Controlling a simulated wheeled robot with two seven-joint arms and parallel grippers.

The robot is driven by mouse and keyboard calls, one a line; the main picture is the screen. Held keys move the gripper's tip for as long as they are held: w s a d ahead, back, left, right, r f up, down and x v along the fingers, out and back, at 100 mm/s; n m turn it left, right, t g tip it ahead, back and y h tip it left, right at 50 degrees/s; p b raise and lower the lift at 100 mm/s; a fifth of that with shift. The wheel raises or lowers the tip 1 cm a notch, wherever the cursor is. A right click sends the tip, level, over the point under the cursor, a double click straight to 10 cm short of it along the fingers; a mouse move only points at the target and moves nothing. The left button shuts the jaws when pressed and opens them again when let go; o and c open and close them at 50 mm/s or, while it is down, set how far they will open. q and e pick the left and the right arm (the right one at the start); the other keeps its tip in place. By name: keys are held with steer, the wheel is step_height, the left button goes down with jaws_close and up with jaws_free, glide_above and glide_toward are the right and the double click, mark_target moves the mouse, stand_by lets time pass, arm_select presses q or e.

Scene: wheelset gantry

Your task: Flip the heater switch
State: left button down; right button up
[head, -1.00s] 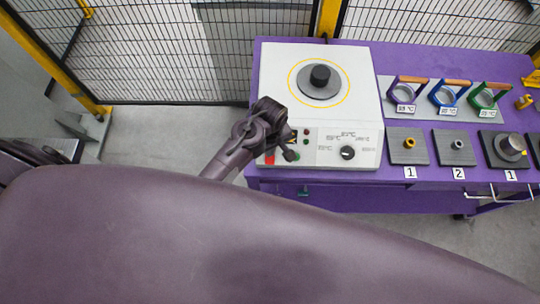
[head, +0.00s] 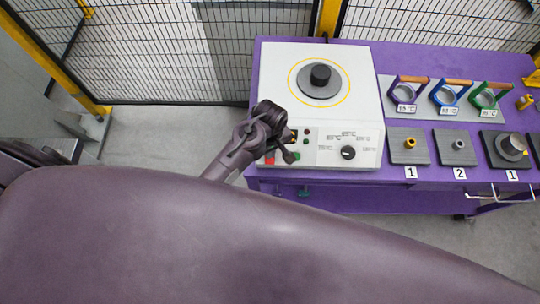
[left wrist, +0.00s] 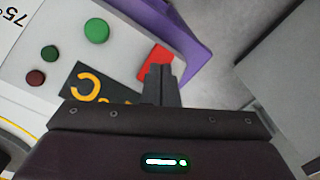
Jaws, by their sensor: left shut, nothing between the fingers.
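The heater (head: 362,110) is a white box with a round dark plate on top and a knob on its front panel. Its red switch (head: 270,159) shows at the panel's lower left, and also in the left wrist view (left wrist: 154,58). A green button (left wrist: 96,30) sits beside it. My left gripper (head: 289,157) is at the left end of the panel, partly covering the display and buttons. In the left wrist view its fingers (left wrist: 161,70) are shut and empty, overlapping the lower edge of the red switch. I cannot tell whether they touch it.
The purple table (head: 420,60) carries the heater. To its right are coloured ring holders (head: 443,95) and grey blocks (head: 408,146) with parts. A wire fence (head: 150,50) stands behind. The floor left of the table is clear. My own arm fills the foreground.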

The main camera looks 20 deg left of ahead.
arm_select(q)
steer(key=shift+s+f+b, duration=0.1)
steer(key=shift+f+b, duration=0.2)
steer(key=shift+f, duration=0.45)
stand_by(0.3)
step_height(320, 180, up, 3)
steer(key=p, duration=0.2)
steer(key=shift+f+p, duration=0.15)
steer(key=shift+p, duration=0.2)
steer(key=shift+r, duration=2.2)
steer(key=shift+f, duration=0.1)
